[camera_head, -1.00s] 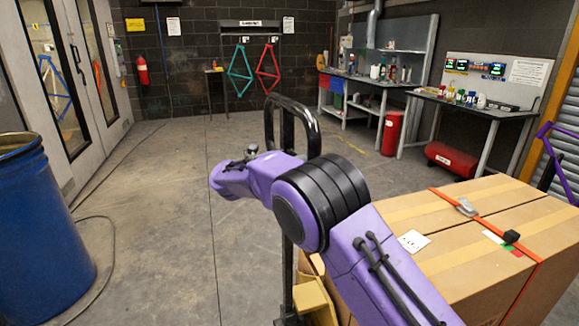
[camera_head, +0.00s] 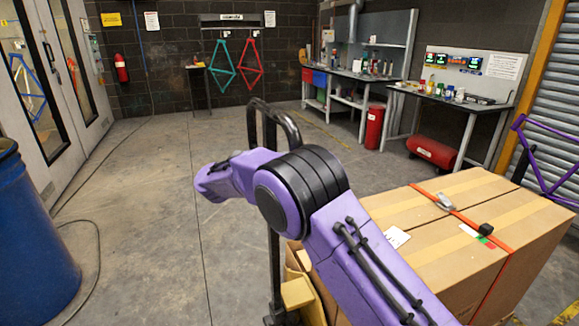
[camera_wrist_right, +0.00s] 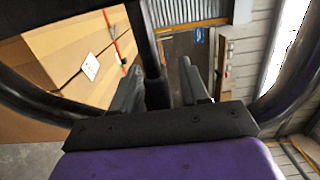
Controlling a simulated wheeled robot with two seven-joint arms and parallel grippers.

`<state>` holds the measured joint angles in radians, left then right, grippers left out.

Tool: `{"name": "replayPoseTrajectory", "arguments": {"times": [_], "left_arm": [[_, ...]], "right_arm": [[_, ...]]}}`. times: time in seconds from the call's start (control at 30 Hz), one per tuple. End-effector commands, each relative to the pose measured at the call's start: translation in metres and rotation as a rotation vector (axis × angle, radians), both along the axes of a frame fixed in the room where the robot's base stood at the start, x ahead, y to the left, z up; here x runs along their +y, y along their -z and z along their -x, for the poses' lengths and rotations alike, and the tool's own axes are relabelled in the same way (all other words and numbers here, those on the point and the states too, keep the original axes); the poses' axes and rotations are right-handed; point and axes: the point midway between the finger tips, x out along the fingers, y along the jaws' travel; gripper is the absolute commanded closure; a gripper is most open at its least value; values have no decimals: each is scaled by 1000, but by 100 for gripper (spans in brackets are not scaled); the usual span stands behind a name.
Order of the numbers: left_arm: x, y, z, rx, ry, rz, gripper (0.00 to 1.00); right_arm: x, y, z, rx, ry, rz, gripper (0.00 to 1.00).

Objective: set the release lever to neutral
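A black looped handle (camera_head: 272,118) on an upright post stands before the cardboard boxes in the head view. My right arm reaches towards it from the lower right; its gripper is hidden there behind the arm. In the right wrist view, my right gripper (camera_wrist_right: 165,88) has its two dark fingers apart. A black bar (camera_wrist_right: 147,42) runs between them, nearer the left finger, with a gap to the right finger; contact cannot be told. Black curved tubes flank the gripper at both sides. I cannot clearly make out the release lever. My left gripper is out of view.
Strapped cardboard boxes (camera_head: 470,235) stand at the right, close to my arm. A blue drum (camera_head: 35,240) stands at the left, with a hose on the floor beside it. Workbenches (camera_head: 450,97) line the back right. The floor in the middle left is clear.

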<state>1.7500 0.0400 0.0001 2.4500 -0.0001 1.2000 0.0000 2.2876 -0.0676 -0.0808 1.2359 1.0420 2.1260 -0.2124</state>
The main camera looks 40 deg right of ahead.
Motion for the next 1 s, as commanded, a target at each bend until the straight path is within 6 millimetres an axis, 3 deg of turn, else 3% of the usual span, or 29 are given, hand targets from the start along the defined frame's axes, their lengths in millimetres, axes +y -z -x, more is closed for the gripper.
{"name": "replayPoseTrajectory", "arguments": {"times": [0.17, 0.4, 0.6, 1.0], "left_arm": [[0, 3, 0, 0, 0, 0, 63], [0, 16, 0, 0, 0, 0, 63], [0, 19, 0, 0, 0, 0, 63], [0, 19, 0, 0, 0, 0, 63]], "right_arm": [[10, 1, -3, 0, -3, 1, 55], [64, 3, -15, -1, -3, 2, 55], [96, 1, -23, -2, -1, 1, 55], [102, 0, -24, 0, 1, -1, 55]]}}
